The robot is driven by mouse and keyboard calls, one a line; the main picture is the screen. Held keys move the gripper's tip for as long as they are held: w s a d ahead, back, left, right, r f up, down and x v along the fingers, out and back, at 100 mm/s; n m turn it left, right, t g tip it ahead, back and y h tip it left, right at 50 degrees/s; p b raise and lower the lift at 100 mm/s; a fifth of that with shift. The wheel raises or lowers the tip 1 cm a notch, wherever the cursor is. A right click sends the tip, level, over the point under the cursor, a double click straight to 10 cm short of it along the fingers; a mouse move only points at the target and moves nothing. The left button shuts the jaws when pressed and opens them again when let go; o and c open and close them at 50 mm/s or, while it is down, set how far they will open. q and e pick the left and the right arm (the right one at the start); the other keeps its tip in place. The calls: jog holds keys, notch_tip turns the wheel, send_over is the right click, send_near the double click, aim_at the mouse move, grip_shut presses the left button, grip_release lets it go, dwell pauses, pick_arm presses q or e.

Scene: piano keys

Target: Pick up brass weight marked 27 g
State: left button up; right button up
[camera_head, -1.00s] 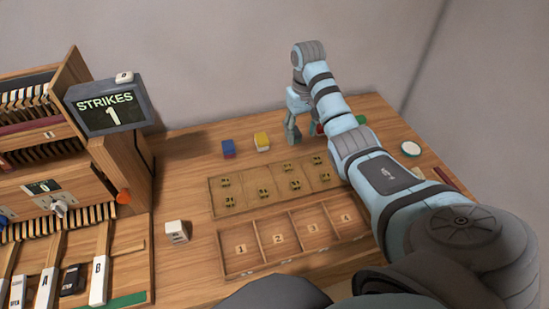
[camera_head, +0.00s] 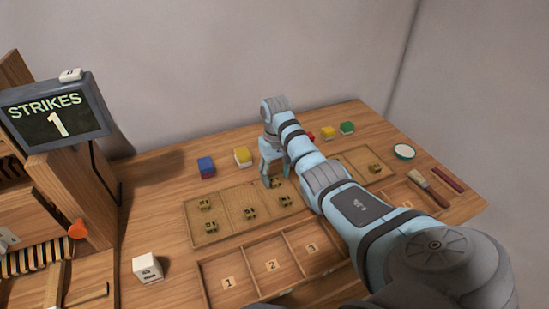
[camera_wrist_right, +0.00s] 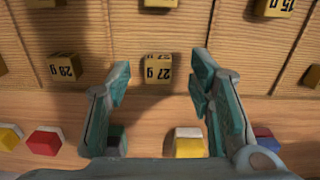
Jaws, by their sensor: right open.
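The brass weight marked 27 g (camera_wrist_right: 158,69) is a small gold cube in the right wrist view, resting in the wooden weight tray (camera_wrist_right: 108,38). My right gripper (camera_wrist_right: 160,80) is open, with one finger on each side of the weight and a gap to both. In the head view my right gripper (camera_head: 272,179) points down over the back row of the tray, and the markings there are too small to read. A weight marked 28 g (camera_wrist_right: 64,67) sits to the left of the 27 g one in the wrist view. My left gripper is not in view.
The numbered tray (camera_head: 262,286) lies in front of the weights. Coloured blocks, including a blue one (camera_head: 206,166) and a yellow one (camera_head: 243,157), stand behind them. A strikes display (camera_head: 56,113) is at left; a brush (camera_head: 428,187) lies at right.

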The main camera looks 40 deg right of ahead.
aim_at(276, 182)
notch_tip(276, 182, down, 3)
jog(key=shift+d+f+b, duration=0.1)
jog(key=shift+b, duration=0.2)
jog(key=c, duration=1)
